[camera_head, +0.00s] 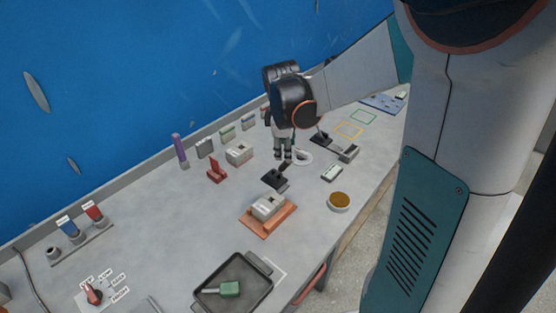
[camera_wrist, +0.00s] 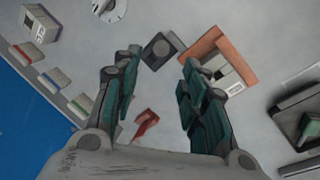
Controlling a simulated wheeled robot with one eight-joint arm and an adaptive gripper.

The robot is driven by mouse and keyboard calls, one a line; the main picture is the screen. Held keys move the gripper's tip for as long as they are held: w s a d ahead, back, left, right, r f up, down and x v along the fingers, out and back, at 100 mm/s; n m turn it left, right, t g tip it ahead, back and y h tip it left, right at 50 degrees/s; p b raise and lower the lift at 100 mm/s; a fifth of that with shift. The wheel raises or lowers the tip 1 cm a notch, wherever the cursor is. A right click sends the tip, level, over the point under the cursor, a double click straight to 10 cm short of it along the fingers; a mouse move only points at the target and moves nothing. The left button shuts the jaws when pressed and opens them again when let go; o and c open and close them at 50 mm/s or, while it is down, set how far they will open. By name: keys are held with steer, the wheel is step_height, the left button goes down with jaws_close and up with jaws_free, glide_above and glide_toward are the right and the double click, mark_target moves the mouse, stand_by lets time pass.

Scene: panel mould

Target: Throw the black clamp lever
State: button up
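The black clamp lever (camera_head: 274,179) stands on the bench just below and in front of my gripper, with its dark handle rising toward the fingertips. My gripper (camera_head: 283,157) points down above the bench. In the wrist view my gripper (camera_wrist: 161,60) has its two fingers spread apart, with nothing held between them. The black clamp (camera_wrist: 158,49) shows beyond and between the fingertips there. In the head view the fingertips look close to the handle, but I cannot tell whether they touch it.
A red clamp (camera_head: 217,172) stands to the left, also in the wrist view (camera_wrist: 147,126). An orange base with a pale block (camera_head: 268,212) is in front. A white round dial (camera_head: 302,157) and an amber dish (camera_head: 339,201) are to the right. A dark tray (camera_head: 232,281) is at the near edge.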

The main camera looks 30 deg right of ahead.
mark_target(286, 164)
steer(key=b+x, duration=0.3)
steer(key=x, duration=0.7)
steer(key=shift+w+f, duration=0.15)
steer(key=shift+f, duration=0.15)
steer(key=shift+c, duration=0.4)
jaws_close()
